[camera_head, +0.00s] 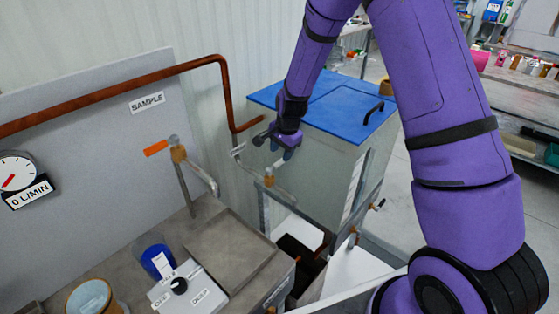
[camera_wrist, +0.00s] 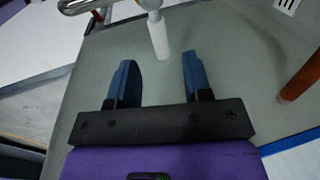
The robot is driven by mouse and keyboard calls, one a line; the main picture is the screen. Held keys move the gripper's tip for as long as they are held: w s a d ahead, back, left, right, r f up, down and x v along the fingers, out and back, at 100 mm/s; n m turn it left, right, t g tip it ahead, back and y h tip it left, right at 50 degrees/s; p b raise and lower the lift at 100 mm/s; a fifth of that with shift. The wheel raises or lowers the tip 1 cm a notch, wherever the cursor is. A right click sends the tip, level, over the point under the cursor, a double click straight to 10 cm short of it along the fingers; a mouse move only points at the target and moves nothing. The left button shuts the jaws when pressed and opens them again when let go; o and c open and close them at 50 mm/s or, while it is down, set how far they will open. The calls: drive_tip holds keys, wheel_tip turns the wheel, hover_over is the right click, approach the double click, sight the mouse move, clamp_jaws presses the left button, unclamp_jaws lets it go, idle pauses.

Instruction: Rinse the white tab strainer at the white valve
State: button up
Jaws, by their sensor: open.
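My gripper (camera_head: 278,143) is open and empty, in front of the tank's left side. The white valve's handle (camera_head: 238,149) shows just left of it, above a brass body (camera_head: 270,177) with a pale spout. In the wrist view, a white handle (camera_wrist: 159,38) lies beyond and between my fingertips (camera_wrist: 158,62), with no visible contact. A blue round cup-like item (camera_head: 150,247) with a white tab (camera_head: 162,265) stands on the bench at lower left, far from my gripper. It looks like the strainer, but its mesh cannot be made out.
A blue-lidded tank (camera_head: 330,150) is behind my gripper. The bench holds a tan cup (camera_head: 90,297), a switch box (camera_head: 187,288) and a flat grey plate (camera_head: 230,248). A copper pipe (camera_head: 228,85) runs above.

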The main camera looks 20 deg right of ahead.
sight(279, 162)
drive_tip(key=shift+w+a+f, duration=0.1)
drive_tip(key=shift+w+f, duration=0.1)
drive_tip(key=shift+f, duration=0.95)
drive_tip(key=shift+w+a+f, duration=0.1)
drive_tip(key=shift+w+f, duration=0.1)
drive_tip(key=shift+f, duration=0.9)
clamp_jaws()
